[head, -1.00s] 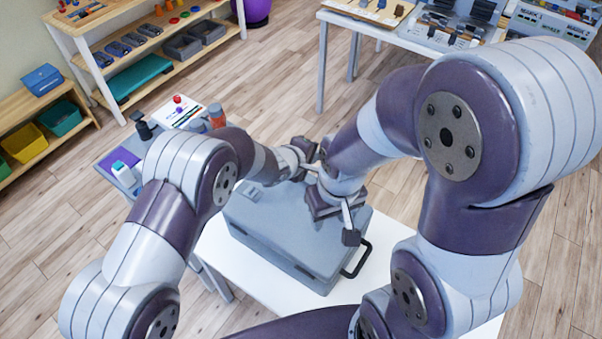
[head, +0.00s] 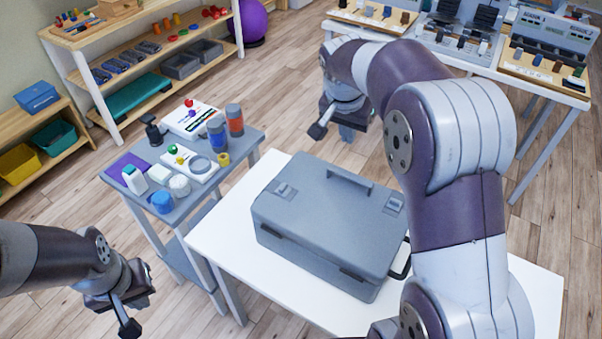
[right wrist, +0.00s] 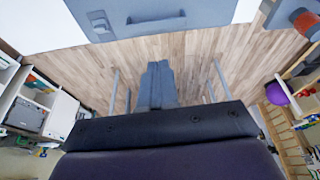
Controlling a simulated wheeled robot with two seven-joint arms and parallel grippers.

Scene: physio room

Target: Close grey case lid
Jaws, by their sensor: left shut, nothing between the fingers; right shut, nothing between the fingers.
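The grey case (head: 325,235) lies on a white table (head: 235,235) in the head view, with its lid down flat and a handle and two latches at its far edge. Part of the case (right wrist: 150,15) shows at the top of the right wrist view. My left gripper (head: 124,312) is shut and empty at the lower left, apart from the case. My right gripper (head: 322,128) is shut and empty beyond the far side of the case, apart from it.
A small side table (head: 190,205) with jars, bottles and cards stands left of the white table. Shelves (head: 150,60) stand at the back left. A long table (head: 440,50) with equipment stands at the back right. Wooden floor is free between them.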

